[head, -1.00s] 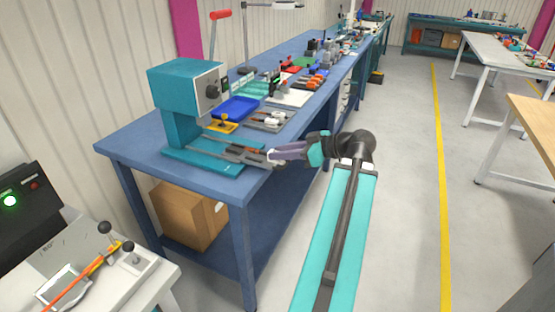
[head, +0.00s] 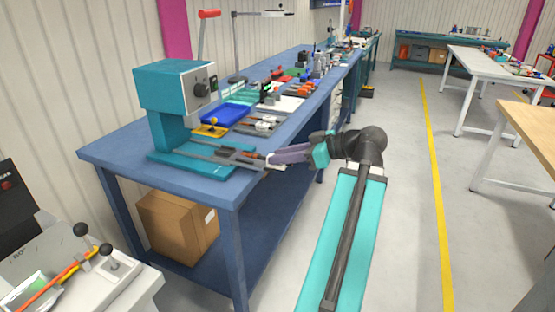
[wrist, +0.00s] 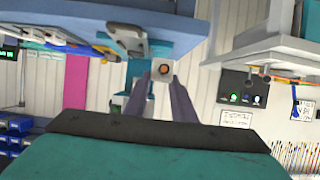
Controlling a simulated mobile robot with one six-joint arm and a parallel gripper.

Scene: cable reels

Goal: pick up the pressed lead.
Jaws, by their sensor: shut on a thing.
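My gripper (head: 268,160) is at the front edge of the blue workbench, beside the teal press (head: 175,90). In the wrist view its two purple-grey fingers (wrist: 160,77) are shut on a small pale block with a dark-rimmed orange round end, which I take to be the pressed lead (wrist: 162,70). In the head view only a small whitish bit shows at the fingertips. The rest of the lead is hidden or too small to tell. Grey rails (head: 225,152) run from the press base (head: 190,165) towards the fingertips.
The blue workbench (head: 120,155) carries a blue tray (head: 225,115), a yellow fixture (head: 210,129) and several small parts further back. A cardboard box (head: 178,225) sits on its lower shelf. A grey machine (head: 120,285) stands front left.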

